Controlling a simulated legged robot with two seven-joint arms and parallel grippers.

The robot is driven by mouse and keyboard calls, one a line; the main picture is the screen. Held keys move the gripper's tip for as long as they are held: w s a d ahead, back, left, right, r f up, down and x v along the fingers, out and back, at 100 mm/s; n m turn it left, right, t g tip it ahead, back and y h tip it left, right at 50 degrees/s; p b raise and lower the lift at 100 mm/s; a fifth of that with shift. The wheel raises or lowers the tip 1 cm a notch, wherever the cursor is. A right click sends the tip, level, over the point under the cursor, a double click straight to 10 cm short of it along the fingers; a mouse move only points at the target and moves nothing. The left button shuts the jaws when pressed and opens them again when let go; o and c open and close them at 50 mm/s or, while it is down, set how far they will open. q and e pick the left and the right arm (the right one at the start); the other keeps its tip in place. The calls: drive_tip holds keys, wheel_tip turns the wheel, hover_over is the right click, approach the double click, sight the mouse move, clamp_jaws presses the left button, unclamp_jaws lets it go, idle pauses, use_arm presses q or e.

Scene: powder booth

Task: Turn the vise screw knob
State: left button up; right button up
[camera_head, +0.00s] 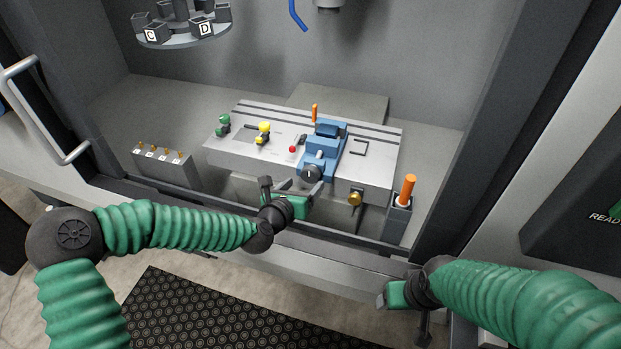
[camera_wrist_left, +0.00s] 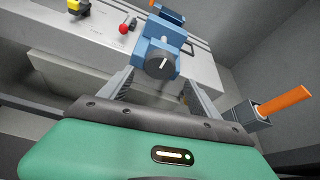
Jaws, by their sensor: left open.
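The blue vise (camera_head: 322,148) sits on the grey slotted table (camera_head: 240,150). Its dark round screw knob (camera_head: 311,173) faces the front, and in the left wrist view the knob (camera_wrist_left: 161,65) carries a white line mark. My left gripper (camera_head: 318,186) is open just in front of and below the knob. In the left wrist view its two fingers (camera_wrist_left: 160,85) are spread to either side, with the knob beyond and between them, apparently not gripped. My right gripper (camera_head: 405,310) is low at the right, outside the booth, and its fingers are unclear.
An orange-handled tool stands in a grey holder (camera_head: 398,218) to the right. A brass knob (camera_head: 355,198) is on the table's front. Yellow (camera_head: 263,131) and green (camera_head: 223,123) parts and a red ball (camera_head: 292,149) lie left of the vise. The booth's front sill (camera_head: 330,240) runs below.

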sight(309, 178)
use_arm(q)
drive_tip(key=x, duration=0.5)
drive_tip(key=shift+w+a+f, duration=0.1)
drive_tip(key=shift+w, duration=0.25)
drive_tip(key=shift+w+f, duration=0.1)
drive_tip(key=shift+d, duration=0.25)
drive_tip(key=shift+c, duration=0.7)
drive_tip(key=c, duration=1.2)
